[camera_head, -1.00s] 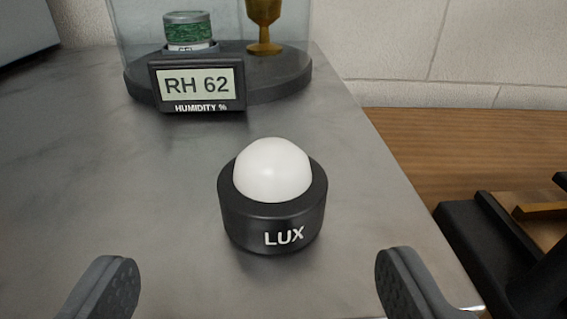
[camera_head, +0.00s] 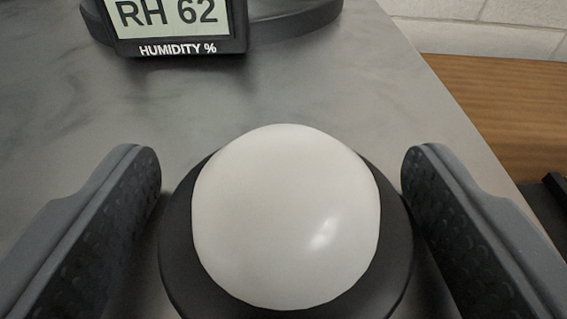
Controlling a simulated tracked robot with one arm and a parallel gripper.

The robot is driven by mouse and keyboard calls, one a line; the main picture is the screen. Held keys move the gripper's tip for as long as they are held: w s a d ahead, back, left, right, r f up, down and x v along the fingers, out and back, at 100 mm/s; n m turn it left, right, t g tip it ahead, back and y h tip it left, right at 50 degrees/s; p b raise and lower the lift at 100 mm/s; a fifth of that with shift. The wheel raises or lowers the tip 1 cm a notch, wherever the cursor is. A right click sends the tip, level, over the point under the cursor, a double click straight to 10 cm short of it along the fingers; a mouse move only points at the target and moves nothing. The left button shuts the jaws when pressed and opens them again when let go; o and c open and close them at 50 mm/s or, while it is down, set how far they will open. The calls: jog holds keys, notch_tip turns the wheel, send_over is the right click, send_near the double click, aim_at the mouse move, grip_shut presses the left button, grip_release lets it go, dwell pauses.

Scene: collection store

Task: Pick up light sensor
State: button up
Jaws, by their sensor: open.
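The light sensor (camera_head: 286,215) is a white dome on a round black base, standing upright on the grey metal table (camera_head: 330,85). It fills the lower middle of the view, and the front of its base is cut off by the bottom edge. My gripper (camera_head: 282,175) is open. One finger is to the left of the sensor and one to the right, with the dome between them. A narrow gap shows beside the left fingertip; on the right, the finger and the base look very close, and I cannot tell whether they touch.
A humidity display (camera_head: 178,25) reading RH 62 stands behind the sensor at the upper left, in front of a dark round base (camera_head: 295,20). The table's right edge runs close by, with a wooden surface (camera_head: 500,100) beyond it. Clear table lies to the left.

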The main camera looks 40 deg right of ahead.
jog(key=c, duration=1.1)
jog(key=shift+o, duration=0.2)
